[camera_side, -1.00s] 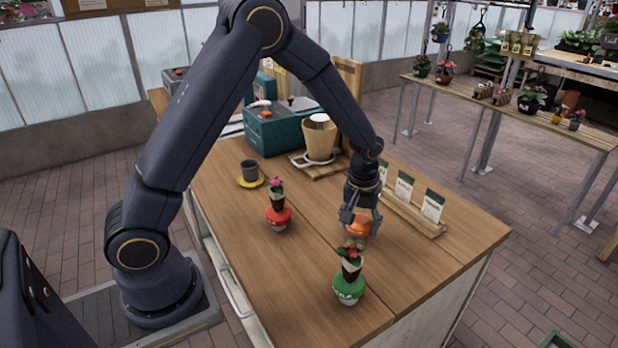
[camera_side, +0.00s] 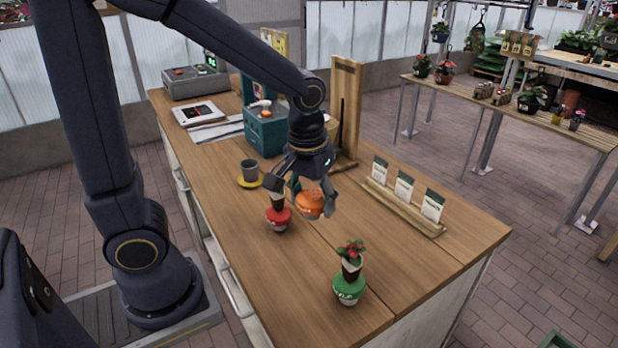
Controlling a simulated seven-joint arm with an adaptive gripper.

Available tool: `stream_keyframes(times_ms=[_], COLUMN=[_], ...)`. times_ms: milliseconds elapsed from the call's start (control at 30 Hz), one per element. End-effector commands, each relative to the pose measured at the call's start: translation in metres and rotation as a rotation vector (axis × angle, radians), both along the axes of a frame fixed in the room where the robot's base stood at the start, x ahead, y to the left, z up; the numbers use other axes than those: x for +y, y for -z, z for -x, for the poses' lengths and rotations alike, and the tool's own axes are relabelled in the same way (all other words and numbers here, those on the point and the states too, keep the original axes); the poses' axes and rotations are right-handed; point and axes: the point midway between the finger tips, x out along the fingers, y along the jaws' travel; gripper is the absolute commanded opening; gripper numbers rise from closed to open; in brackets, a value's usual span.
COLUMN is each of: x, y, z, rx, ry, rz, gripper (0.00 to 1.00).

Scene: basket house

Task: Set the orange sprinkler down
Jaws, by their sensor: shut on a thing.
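The orange sprinkler (camera_side: 310,204) is a small round orange thing held between the fingers of my gripper (camera_side: 306,197). My gripper is shut on it and points down over the middle of the wooden counter (camera_side: 220,225). The sprinkler appears to be a little above the counter, though the exact gap is hard to tell. My gripper's left finger is close to a red pot with a dark plant holder (camera_side: 278,218) and partly hides its top; I cannot tell whether they touch.
A green pot with a red-flowered plant (camera_side: 349,289) stands at the front. A grey cup on a yellow saucer (camera_side: 249,171) is behind left. A rack of seed cards (camera_side: 403,194) stands right. A teal box (camera_side: 265,130) is at the back. The counter's front right is clear.

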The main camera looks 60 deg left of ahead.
Motion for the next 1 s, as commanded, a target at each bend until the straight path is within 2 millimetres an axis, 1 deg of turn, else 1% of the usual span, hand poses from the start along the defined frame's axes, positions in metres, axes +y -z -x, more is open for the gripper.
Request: stream_keyframes(times_ms=[67,167,200,300,400,500,600,667,767,1000], x=[0.003,0.020,0.030,0.058,0.089,0.112,0.125,0.130,0.135,0.151], y=[-0.006,-0.011,-0.012,-0.011,-0.008,-0.002,0.004,0.008,0.018,0.047], z=[-0.015,-0.040,-0.049,-0.069,-0.080,-0.082,-0.081,-0.086,-0.104,-0.168], rx=[-0.011,-0.016,-0.017,-0.017,-0.015,-0.009,0.003,0.005,0.007,0.007], ry=[0.072,0.140,0.156,0.165,0.130,0.069,0.035,0.027,0.024,0.025], rz=[-0.004,-0.010,-0.011,-0.012,-0.006,0.003,0.008,0.009,0.010,0.009], gripper=[0.28,0.28,0.28,0.28,0.28,0.28,0.28,0.28,0.28,0.28])
